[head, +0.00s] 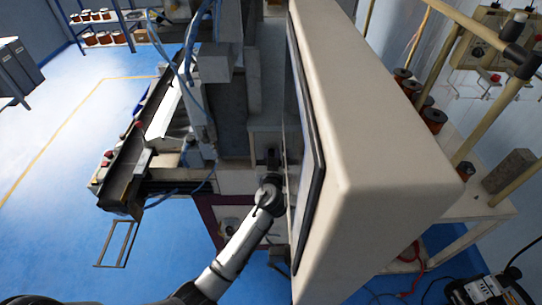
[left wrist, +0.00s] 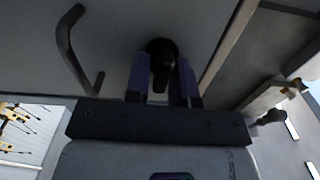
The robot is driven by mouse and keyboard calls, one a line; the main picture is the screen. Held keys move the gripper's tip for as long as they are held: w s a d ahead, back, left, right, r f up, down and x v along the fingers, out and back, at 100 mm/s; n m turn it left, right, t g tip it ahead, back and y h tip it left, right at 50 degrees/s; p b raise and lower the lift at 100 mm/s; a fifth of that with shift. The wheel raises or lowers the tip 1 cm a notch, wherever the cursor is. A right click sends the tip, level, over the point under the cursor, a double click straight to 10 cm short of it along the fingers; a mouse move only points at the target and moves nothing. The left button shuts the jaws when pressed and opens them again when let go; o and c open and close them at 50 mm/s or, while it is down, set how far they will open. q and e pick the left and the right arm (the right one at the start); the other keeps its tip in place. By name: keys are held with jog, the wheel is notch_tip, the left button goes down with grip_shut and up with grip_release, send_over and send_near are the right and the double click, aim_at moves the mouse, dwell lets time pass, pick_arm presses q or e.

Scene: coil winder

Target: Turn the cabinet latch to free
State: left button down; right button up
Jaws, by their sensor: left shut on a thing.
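The cabinet latch (left wrist: 163,62) is a small dark knob with a lever on a round black base, set on a grey panel (left wrist: 115,30) in the left wrist view. My left gripper (left wrist: 163,88) has one purple-grey finger on each side of the latch lever and is shut on it. In the head view, my left gripper (head: 272,163) is small and dark, at the end of my white arm, against the machine front. The latch cannot be made out there. The exact turn angle of the latch is hard to judge in the dark picture. My right gripper is in neither view.
A dark bar handle (left wrist: 72,50) stands out from the panel left of the latch. In the head view, a large beige housing (head: 370,110) rises close right of my left arm. A machine rail (head: 150,125) lies to the left. Blue floor (head: 60,240) is open at lower left.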

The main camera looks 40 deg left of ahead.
pick_arm(q)
jog(key=m, duration=0.4)
jog(key=shift+w+d, duration=0.1)
jog(key=m+p, duration=0.1)
jog(key=m, duration=0.3)
jog(key=shift+w+d+f, duration=0.1)
jog(key=m+p, duration=0.1)
jog(key=m, duration=0.2)
jog(key=m+p, duration=0.1)
jog(key=m, duration=0.2)
jog(key=m+p, duration=0.1)
jog(key=m, duration=0.1)
jog(key=shift+w+d+f+m, duration=0.1)
jog(key=shift+d+f+m, duration=0.05)
jog(key=shift+f+m, duration=0.25)
jog(key=c, duration=1.2)
grip_release()
jog(key=shift+o, duration=0.2)
